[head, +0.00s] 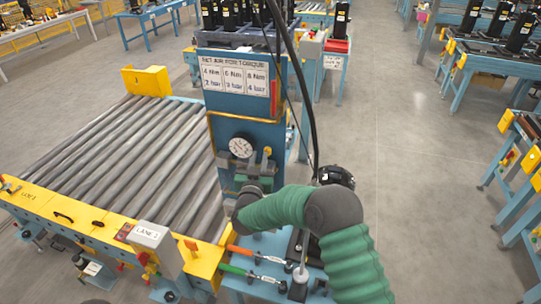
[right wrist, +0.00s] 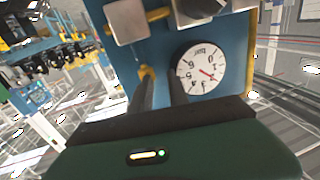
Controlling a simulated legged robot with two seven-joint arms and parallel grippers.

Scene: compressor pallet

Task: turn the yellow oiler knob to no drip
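The yellow oiler knob (head: 267,152) shows on the blue panel, just right of the round white gauge (head: 240,147). In the right wrist view, which is upside down, a yellow knob-like part (right wrist: 147,73) stands just beyond the tip of the left-hand finger, partly hidden by it. The gauge (right wrist: 201,69) is to its right there. My right gripper (right wrist: 160,82) is open, its two dark fingers apart with nothing between them. In the head view the right gripper (head: 252,183) is low in front of the panel, partly hidden by its wrist. My left gripper is not in view.
Grey blocks and a yellow pipe (right wrist: 155,17) are on the panel close to the fingers. A roller conveyor (head: 125,150) lies left of the panel. A black cable (head: 308,90) hangs beside the panel. Open floor lies right.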

